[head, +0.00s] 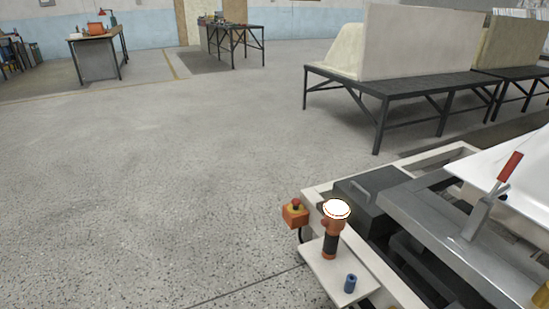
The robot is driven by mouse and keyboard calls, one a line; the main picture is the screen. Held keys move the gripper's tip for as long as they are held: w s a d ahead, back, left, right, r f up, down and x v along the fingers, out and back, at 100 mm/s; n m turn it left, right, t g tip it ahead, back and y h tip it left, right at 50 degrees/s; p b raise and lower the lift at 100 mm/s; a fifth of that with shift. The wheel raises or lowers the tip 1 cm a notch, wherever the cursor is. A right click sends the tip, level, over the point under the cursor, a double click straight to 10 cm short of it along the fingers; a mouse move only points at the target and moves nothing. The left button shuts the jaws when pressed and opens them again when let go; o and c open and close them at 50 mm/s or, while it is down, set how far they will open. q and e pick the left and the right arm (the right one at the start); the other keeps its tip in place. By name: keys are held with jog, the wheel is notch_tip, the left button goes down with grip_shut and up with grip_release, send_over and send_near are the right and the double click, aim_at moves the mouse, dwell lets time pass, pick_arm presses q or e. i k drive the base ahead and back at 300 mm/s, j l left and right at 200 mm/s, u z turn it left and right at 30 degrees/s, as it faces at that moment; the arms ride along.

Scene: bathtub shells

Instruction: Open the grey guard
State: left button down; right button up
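No part that is clearly the grey guard can be made out. At the lower right, a dark grey box with a handle (366,198) sits in a pale machine frame (316,191). Beside it is a grey metal frame (428,215) carrying a clamp with a red handle (510,166). I cannot tell whether either grey part is the guard. Neither of my grippers is in view.
An orange lamp-like tool (331,243) and a blue cylinder (350,283) stand on a pale shelf (325,270). A red-button box (295,213) juts out left. A white shell (500,160) lies right. Black tables (400,84) stand behind; the floor (160,190) at left is clear.

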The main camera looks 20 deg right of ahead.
aim_at(359, 191)
jog(key=z, duration=1.4)
jog(key=i+j, duration=0.2)
jog(key=j, duration=0.15)
jog(key=i+j+z, duration=0.1)
jog(key=j, duration=0.3)
jog(key=i+j+z, duration=0.1)
jog(key=i+j, duration=0.15)
jog(key=j, duration=0.15)
